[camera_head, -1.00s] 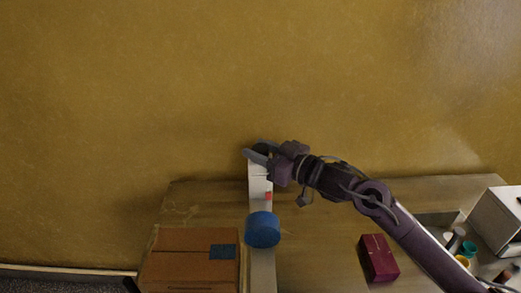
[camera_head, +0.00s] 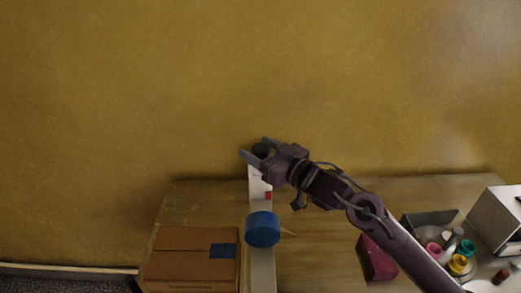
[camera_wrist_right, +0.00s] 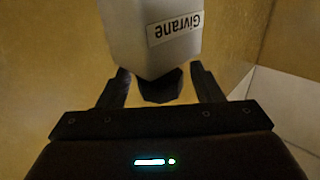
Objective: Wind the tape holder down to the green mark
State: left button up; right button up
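A white post (camera_head: 254,182) with a red patch (camera_head: 267,195) stands at the back of the table. A blue roll (camera_head: 262,230), which looks like the tape on its holder, sits in front of it. A dark knob (camera_head: 261,150) tops the post. My right gripper (camera_head: 256,149) is open, with one finger on each side of the knob. In the right wrist view, gaps show between the fingers and the knob (camera_wrist_right: 160,87), beside the white body (camera_wrist_right: 150,35) labelled "Givrane". I cannot see a green mark. My left gripper is not in view.
A cardboard box (camera_head: 190,263) stands left of the roll. A dark red box (camera_head: 376,262) lies partly under my right arm. A grey tray (camera_head: 425,222) with several small pots and a white box (camera_head: 497,222) are at right. The table between is clear.

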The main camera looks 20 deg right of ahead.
aim_at(267, 155)
jog(key=shift+s+d+f, duration=0.1)
jog(key=shift+s, duration=0.1)
jog(key=b+v, duration=0.2)
jog(key=v, duration=0.4)
jog(key=shift+f, duration=0.1)
jog(key=shift+s+d+b, duration=0.35)
jog(key=shift+s+b, duration=0.05)
jog(key=shift+s, duration=0.2)
